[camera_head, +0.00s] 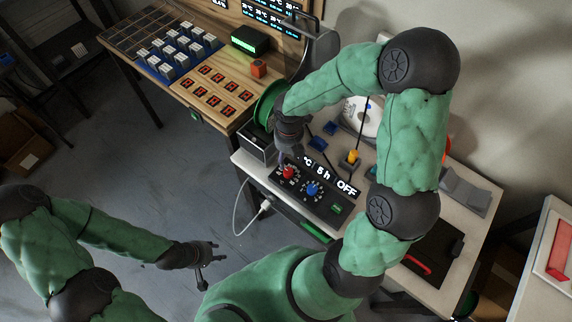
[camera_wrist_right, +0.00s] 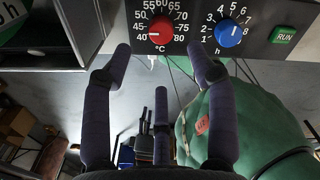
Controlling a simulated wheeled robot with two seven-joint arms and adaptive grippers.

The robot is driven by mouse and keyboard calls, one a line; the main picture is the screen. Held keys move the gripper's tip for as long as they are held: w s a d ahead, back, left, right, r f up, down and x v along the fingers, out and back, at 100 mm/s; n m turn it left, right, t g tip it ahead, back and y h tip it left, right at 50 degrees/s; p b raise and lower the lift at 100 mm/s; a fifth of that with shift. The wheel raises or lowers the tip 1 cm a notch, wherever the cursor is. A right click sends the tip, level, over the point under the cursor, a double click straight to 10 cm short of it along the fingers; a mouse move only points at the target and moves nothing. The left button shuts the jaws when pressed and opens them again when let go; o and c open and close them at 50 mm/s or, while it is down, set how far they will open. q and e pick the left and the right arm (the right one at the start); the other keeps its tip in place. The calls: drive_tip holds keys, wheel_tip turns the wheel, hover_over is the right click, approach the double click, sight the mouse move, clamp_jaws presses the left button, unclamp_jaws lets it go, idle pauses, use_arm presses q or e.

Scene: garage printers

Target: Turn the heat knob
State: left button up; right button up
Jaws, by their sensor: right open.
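The red heat knob (camera_head: 289,172) sits on the dark control panel (camera_head: 322,207), left of the blue knob (camera_head: 311,189). In the right wrist view the red knob (camera_wrist_right: 160,28) has a °C scale around it, and its white mark points left, near 40–45. My right gripper (camera_head: 291,157) is open at the panel by the red knob. In the wrist view its two upper fingertips lie either side of and just below the knob, with the third finger lower; contact cannot be told. My left gripper (camera_head: 208,258) is open and empty, low over the floor.
The blue knob (camera_wrist_right: 229,33) with an h scale and the green RUN button (camera_wrist_right: 284,35) are close right of the red knob. A display (camera_head: 333,181) reading OFF lies behind the knobs. A wooden table (camera_head: 205,102) with keycap trays stands at the back left.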

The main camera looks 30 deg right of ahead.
sight(288, 170)
wheel_tip(288, 170, down, 10)
drive_tip(key=b, duration=0.4)
drive_tip(key=shift+r, duration=0.25)
drive_tip(key=shift+r, duration=0.1)
drive_tip(key=c, duration=1.1)
